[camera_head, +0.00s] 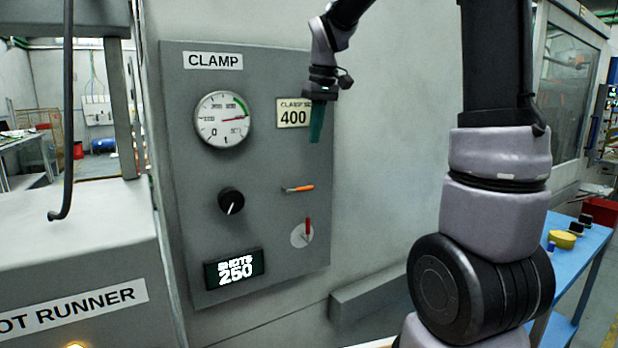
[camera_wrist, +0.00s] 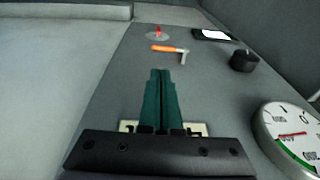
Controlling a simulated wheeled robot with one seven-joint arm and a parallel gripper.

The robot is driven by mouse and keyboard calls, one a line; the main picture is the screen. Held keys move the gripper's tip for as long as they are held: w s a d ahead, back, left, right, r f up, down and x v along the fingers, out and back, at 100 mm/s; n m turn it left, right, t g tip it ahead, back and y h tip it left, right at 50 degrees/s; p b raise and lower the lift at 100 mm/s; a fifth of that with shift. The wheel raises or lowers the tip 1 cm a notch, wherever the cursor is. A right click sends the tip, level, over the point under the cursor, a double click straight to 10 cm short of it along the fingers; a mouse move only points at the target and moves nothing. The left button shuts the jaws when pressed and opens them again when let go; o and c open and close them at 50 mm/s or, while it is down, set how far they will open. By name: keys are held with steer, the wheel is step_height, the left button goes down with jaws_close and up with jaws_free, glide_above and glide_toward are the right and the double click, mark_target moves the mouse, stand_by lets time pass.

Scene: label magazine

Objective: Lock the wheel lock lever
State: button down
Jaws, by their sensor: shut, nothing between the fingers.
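Two small levers are on the grey clamp panel, and no label shows which is the wheel lock lever. The orange-handled lever (camera_head: 299,188) lies nearly level; it also shows in the wrist view (camera_wrist: 168,49), just beyond my fingertips. Below it, a red lever (camera_head: 308,228) stands nearly upright on a pale round plate (camera_head: 298,237); it also shows at the top of the wrist view (camera_wrist: 158,31). My gripper (camera_head: 317,138), with teal fingers, is shut and empty. It hangs fingers-down in front of the panel's upper right, above both levers. It also shows in the wrist view (camera_wrist: 160,72).
The clamp panel (camera_head: 180,180) also carries a round gauge (camera_head: 222,119), a black knob (camera_head: 231,201), a shots display reading 250 (camera_head: 234,268) and a label reading 400 (camera_head: 293,117). A grey ledge (camera_head: 370,293) juts out at lower right. A blue table (camera_head: 577,262) stands further right.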

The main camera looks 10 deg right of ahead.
mark_target(304, 189)
steer(key=f, duration=0.4)
steer(key=w+f, duration=0.1)
steer(key=f, duration=0.3)
steer(key=w+a+f, duration=0.1)
steer(key=f, duration=0.3)
steer(key=shift+w+f, duration=0.1)
steer(key=shift+w+f, duration=0.1)
